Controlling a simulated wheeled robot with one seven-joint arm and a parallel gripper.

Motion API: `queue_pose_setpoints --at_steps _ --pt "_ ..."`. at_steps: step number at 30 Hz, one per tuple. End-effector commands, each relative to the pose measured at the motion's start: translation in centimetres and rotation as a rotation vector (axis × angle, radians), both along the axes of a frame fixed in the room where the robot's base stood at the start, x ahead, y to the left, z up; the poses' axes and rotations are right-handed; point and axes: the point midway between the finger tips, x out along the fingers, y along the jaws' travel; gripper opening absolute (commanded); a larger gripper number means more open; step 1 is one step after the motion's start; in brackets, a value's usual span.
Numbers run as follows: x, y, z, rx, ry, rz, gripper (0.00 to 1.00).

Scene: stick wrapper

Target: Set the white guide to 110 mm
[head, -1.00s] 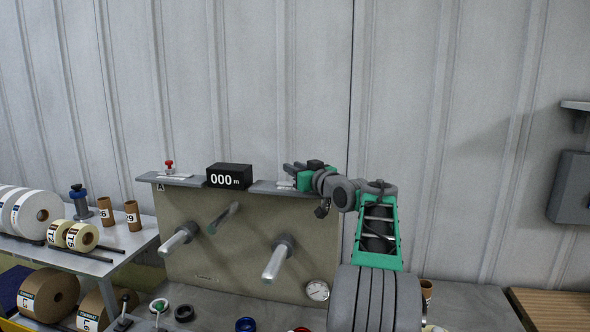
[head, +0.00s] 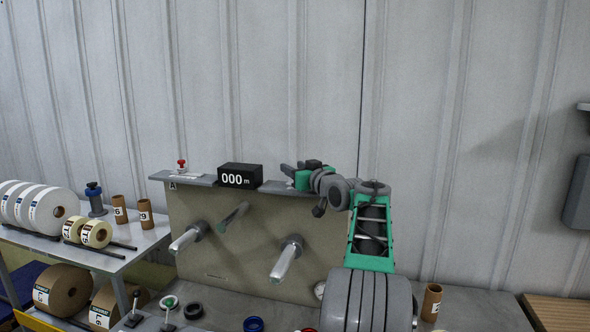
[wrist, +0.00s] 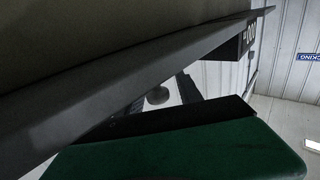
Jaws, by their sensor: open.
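A grey panel (head: 215,245) carries two shelf pieces along its top edge. The left shelf holds a pale plate with a red knob (head: 182,164); the letter A is below it. The right shelf (head: 285,187) is partly hidden by my gripper (head: 288,168), which is open and sits just above it. The wrist view shows the dark edge of a gripper part (wrist: 175,118) close to the shelf underside, with a small dark round knob (wrist: 157,95) beyond it. I cannot make out which piece is the white guide, nor any millimetre marks.
A black counter (head: 240,176) reading 000 m stands between the shelves. Rods (head: 285,262) stick out from the panel. A side table (head: 90,258) at left holds white rolls (head: 45,208), tape rolls and cardboard cores. Coloured rings lie on the bench below.

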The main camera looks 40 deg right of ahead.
Motion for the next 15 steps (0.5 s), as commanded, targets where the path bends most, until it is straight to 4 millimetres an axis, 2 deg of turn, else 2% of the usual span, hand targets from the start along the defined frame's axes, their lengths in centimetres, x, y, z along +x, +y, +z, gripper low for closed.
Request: queue_pose_setpoints --at_steps 5,15 --pt "-0.7 0.1 -0.1 -0.001 -0.001 -0.001 0.42" --pt "-6.9 1.4 -0.3 0.0 0.0 -0.002 0.42"
